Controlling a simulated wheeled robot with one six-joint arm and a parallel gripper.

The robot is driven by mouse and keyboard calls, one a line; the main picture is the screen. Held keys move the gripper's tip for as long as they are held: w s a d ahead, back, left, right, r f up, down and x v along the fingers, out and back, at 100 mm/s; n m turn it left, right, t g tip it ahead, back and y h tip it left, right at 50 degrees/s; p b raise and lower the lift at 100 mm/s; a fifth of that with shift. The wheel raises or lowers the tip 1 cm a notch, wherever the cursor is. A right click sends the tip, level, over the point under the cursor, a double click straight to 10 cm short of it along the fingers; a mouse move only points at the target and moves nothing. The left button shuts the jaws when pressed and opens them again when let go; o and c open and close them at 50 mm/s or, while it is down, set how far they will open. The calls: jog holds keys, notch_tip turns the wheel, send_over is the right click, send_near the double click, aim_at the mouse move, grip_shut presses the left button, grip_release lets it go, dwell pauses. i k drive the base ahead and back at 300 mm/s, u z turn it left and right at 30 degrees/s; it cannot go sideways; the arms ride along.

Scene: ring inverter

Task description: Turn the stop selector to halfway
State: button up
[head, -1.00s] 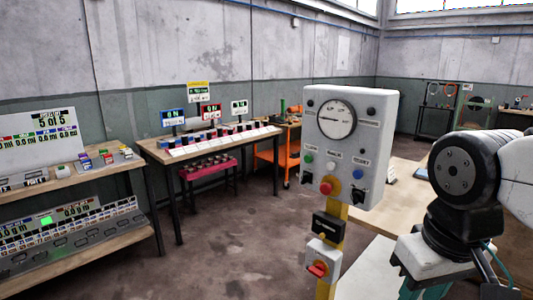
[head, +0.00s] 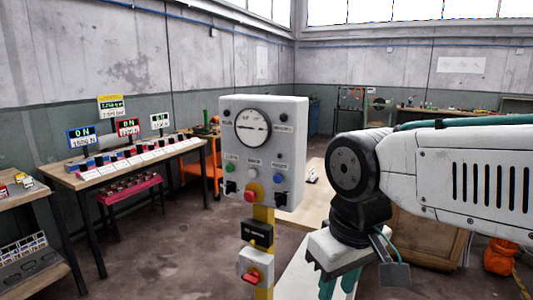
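A grey control box (head: 263,150) stands on a yellow post, with a round dial (head: 252,128) at its top. Below the dial are green, white and blue buttons. Two black knobs sit lower, one at left (head: 231,187) and one at right (head: 280,198), with a red button on yellow (head: 250,194) between them. A red switch (head: 252,275) sits on a pale box lower on the post. Labels are too small to read, so I cannot tell which is the stop selector. My gripper (head: 338,286), teal, points down right of the post; its tips are cut off.
A wooden table (head: 320,195) is behind the control box. A brown cabinet (head: 425,238) and an orange object (head: 500,257) are at right. Floor is open between bench and post.

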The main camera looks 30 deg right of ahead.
aim_at(279, 199)
jog(key=u, duration=1.25)
jog(key=k, duration=0.7)
jog(key=z, duration=0.9)
jog(key=i, duration=0.45)
jog(key=u, duration=0.2)
